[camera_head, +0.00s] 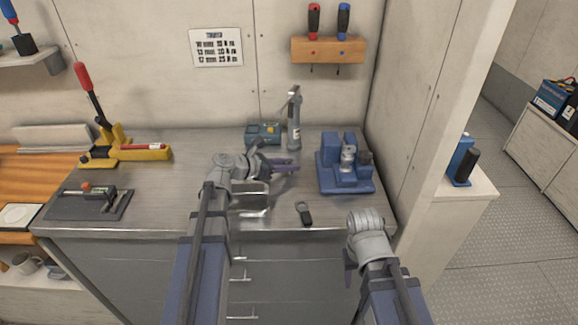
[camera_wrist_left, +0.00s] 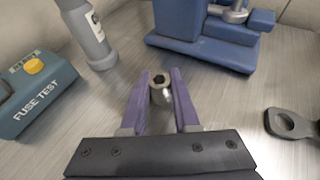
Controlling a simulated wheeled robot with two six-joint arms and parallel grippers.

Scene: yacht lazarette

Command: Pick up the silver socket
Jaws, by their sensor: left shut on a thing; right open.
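The silver socket (camera_wrist_left: 161,92), a short metal cylinder with a dark hole in its top, is between the purple fingers of my left gripper (camera_wrist_left: 158,95) in the left wrist view. The fingers are shut on it, low over the metal worktop. In the head view my left gripper (camera_head: 287,167) reaches over the middle of the worktop; I cannot make out the socket there. My right gripper (camera_head: 351,262) is in front of the worktop's edge, mostly hidden behind its own wrist, open and away from the socket.
A blue holder (camera_head: 345,178) with silver parts stands right of my left gripper. A grey torch-like cylinder (camera_head: 294,125) and the fuse tester (camera_head: 264,134) stand behind. A dark ring-ended tag (camera_head: 305,213) lies near the front edge.

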